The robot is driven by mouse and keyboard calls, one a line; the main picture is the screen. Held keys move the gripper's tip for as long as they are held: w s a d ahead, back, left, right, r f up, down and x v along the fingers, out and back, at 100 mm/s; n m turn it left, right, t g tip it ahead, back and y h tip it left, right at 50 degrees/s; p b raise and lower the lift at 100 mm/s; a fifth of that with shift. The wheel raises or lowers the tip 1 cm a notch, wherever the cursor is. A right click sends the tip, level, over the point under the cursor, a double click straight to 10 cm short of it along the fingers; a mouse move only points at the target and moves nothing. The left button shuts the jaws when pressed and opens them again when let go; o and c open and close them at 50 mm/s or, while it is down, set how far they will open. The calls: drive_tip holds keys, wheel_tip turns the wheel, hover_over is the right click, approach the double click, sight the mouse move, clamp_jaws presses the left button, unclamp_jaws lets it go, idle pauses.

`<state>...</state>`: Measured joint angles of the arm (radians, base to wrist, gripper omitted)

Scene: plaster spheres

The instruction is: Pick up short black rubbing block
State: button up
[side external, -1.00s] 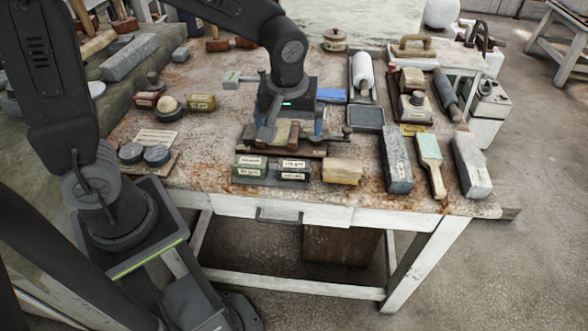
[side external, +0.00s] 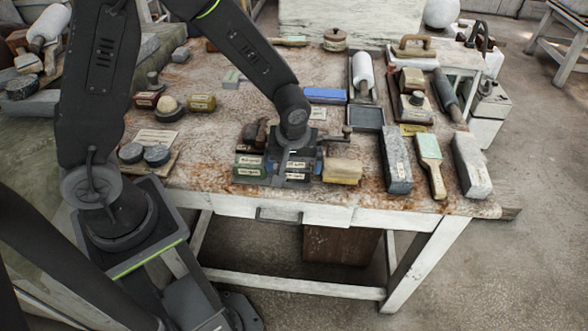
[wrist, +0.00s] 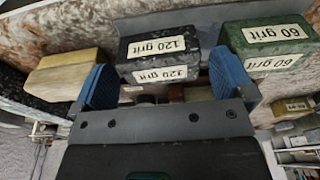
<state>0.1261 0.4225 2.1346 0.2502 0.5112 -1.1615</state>
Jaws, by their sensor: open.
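The short black rubbing block (wrist: 158,55) carries white "120 grit" labels and lies between a green block and a yellow block. In the side view it (side external: 296,177) is mostly hidden by my gripper (side external: 293,168), which is low over it. In the wrist view my gripper (wrist: 163,78) is open, with one blue finger pad on each side of the black block. The block is in line with the gap; I cannot tell whether either pad touches it.
The green "60 grit" block (wrist: 267,60) sits close beside one finger; the yellow block (side external: 342,171) is on the other side. A long dark stone (side external: 396,160) and a green-faced brush (side external: 430,160) lie to the right. The table's front edge is close.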

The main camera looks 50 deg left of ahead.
wheel_tip(320, 180, down, 2)
drive_tip(key=shift+w+a, duration=0.1)
drive_tip(key=shift+a, duration=0.05)
drive_tip(key=c, duration=1)
drive_tip(key=shift+o, duration=0.2)
drive_tip(key=shift+r, duration=0.2)
wheel_tip(320, 180, up, 4)
drive_tip(key=shift+r, duration=0.15)
drive_tip(key=s+a+r, duration=0.4)
drive_tip(key=a+r, duration=0.2)
drive_tip(key=a, duration=0.5)
drive_tip(key=shift+r, duration=0.2)
